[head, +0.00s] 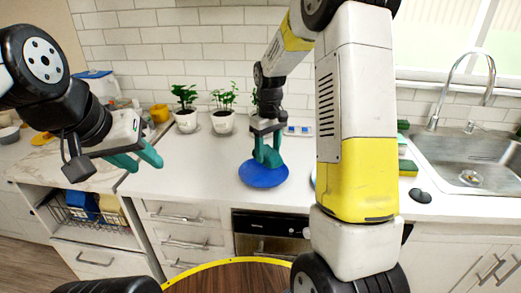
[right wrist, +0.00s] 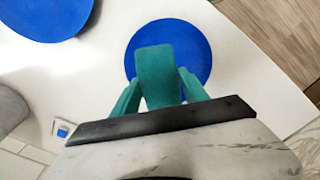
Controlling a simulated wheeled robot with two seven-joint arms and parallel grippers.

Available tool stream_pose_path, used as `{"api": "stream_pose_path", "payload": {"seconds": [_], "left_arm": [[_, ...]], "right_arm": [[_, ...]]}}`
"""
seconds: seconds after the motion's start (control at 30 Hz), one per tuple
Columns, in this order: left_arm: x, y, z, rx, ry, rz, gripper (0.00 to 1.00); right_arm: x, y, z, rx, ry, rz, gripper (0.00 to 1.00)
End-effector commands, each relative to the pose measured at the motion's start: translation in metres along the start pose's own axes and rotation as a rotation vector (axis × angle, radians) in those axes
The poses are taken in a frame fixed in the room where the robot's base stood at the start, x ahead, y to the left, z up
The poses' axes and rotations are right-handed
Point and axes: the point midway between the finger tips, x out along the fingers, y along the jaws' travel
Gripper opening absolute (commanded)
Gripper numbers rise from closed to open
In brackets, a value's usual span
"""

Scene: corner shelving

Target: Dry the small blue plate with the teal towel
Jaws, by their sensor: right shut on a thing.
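The small blue plate (head: 262,176) lies flat on the white counter; it also shows in the right wrist view (right wrist: 196,48). My right gripper (head: 267,158) is above the plate, pointing down. It is shut on the teal towel (right wrist: 156,70), a flat teal piece between its two teal fingers. The towel covers part of the plate in the right wrist view; whether it touches the plate I cannot tell. My left gripper (head: 148,163) is open and empty, left of the plate, over the counter's front left part.
A second blue plate (right wrist: 48,14) lies beside the first, mostly hidden by my right arm in the head view. Potted plants (head: 223,121) stand along the back wall. The sink (head: 465,160) is at the right. The counter left of the plate is clear.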

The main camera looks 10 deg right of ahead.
Motion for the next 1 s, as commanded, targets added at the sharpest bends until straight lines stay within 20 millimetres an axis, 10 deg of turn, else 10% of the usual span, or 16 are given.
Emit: {"api": "stream_pose_path", "payload": {"seconds": [1.0], "left_arm": [[0.000, 0.000, 0.000, 0.000, 0.000, 0.000, 0.36]], "right_arm": [[-0.033, -0.010, 0.005, -0.010, -0.001, -0.001, 0.14]]}}
